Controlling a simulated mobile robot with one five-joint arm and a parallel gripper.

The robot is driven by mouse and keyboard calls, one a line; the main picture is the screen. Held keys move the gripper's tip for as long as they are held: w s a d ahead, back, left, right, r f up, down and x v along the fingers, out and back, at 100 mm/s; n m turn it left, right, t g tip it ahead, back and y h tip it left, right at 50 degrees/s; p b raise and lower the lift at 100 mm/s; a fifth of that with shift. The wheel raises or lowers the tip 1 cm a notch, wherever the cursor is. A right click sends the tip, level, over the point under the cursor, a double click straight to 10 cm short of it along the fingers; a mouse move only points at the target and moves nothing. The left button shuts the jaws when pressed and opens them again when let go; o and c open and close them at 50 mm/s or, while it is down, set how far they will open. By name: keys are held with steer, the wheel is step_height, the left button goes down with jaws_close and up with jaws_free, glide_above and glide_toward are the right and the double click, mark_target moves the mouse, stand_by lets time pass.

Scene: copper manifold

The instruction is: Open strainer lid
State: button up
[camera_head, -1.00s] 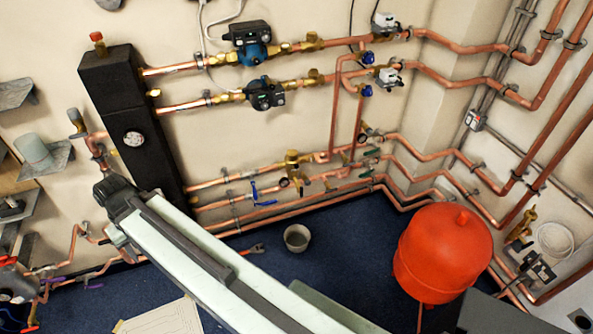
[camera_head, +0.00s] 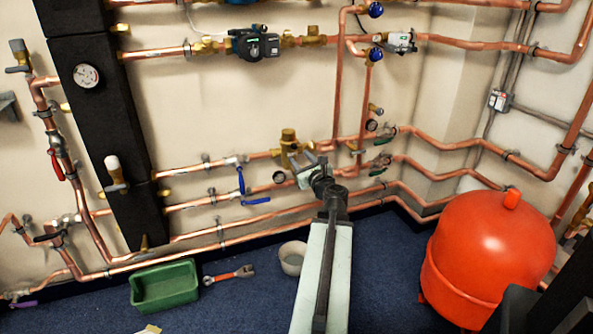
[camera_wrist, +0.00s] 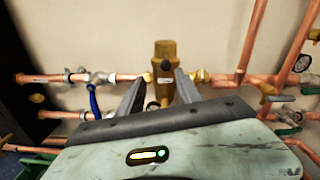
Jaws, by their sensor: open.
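A brass fitting (camera_head: 289,142) with a round upright cap sits on the upper of the low copper pipes. It appears to be the strainer, and the cap its lid. In the wrist view the brass body (camera_wrist: 165,62) stands upright straight ahead, between my finger lines. My gripper (camera_head: 308,162) is open and empty, in front of the fitting and slightly below its cap in the head view. Its two fingers (camera_wrist: 161,75) point at the body on either side. I cannot tell whether they touch it. The lower part of the fitting is partly hidden by my gripper.
A blue-handled valve (camera_head: 241,180) is left of the fitting, and a small gauge (camera_head: 279,177) is just below it. A red tank (camera_head: 490,255) stands right.

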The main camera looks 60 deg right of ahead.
mark_target(296, 147)
steer(key=shift+h, duration=0.3)
steer(key=x, duration=0.5)
steer(key=d+x, duration=0.1)
steer(key=x, duration=0.1)
steer(key=shift+s+d, duration=0.1)
jaws_close()
steer(key=shift+s+m, duration=0.1)
steer(key=shift+m, duration=0.2)
stand_by(0.8)
